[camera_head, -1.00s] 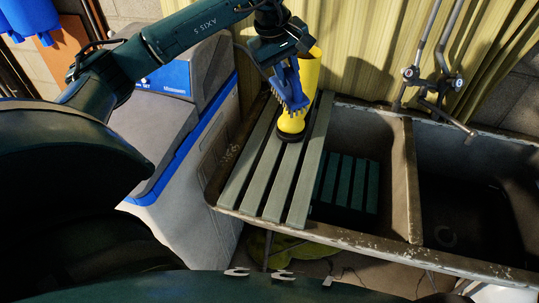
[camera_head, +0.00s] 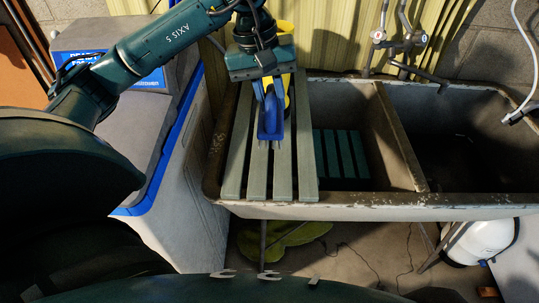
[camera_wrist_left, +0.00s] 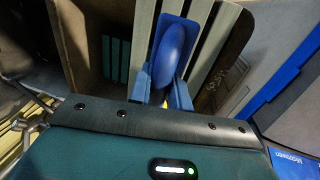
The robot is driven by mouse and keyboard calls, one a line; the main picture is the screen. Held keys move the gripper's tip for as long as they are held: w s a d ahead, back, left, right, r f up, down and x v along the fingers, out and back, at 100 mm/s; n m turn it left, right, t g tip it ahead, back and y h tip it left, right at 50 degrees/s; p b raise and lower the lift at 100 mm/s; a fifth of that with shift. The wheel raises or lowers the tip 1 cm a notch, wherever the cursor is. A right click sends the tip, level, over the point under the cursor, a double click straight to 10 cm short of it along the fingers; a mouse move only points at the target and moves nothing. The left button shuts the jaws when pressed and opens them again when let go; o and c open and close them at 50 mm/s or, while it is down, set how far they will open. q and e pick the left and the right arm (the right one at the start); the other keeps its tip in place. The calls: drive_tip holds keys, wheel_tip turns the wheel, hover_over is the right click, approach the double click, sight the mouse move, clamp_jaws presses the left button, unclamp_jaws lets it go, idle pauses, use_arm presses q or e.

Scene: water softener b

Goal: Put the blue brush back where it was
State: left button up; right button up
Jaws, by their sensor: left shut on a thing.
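My left gripper (camera_head: 268,82) is shut on the blue brush (camera_head: 270,122) and holds it over the left end of the sink. In the left wrist view the brush (camera_wrist_left: 173,48) shows as a rounded blue body pointing away from the gripper. A slatted grey-green rack (camera_head: 307,165) lies beneath it across the sink's left end. I cannot tell whether the brush touches the slats. A yellow upright object (camera_head: 288,88) stands behind the brush and is mostly hidden by my gripper. My right gripper is not in view.
The stone double sink (camera_head: 432,207) has a right basin and a part-open left basin with a green slatted piece (camera_head: 342,153) in it. Taps (camera_head: 398,40) rise at the back. A grey and blue water softener (camera_head: 160,140) stands close on the left.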

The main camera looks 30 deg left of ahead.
use_arm(q)
drive_tip(key=x, duration=0.3)
drive_tip(key=a+x, duration=0.1)
drive_tip(key=x, duration=0.2)
drive_tip(key=s+x, duration=0.1)
drive_tip(key=x, duration=0.2)
drive_tip(key=shift+a+f+p, duration=0.15)
drive_tip(key=shift+a+p, duration=0.15)
drive_tip(key=shift+f, duration=0.3)
drive_tip(key=o, duration=0.9)
drive_tip(key=shift+r, duration=0.1)
drive_tip(key=shift+r, duration=0.25)
drive_tip(key=v, duration=1.1)
drive_tip(key=shift+r+b, duration=0.35)
drive_tip(key=shift+b, duration=0.05)
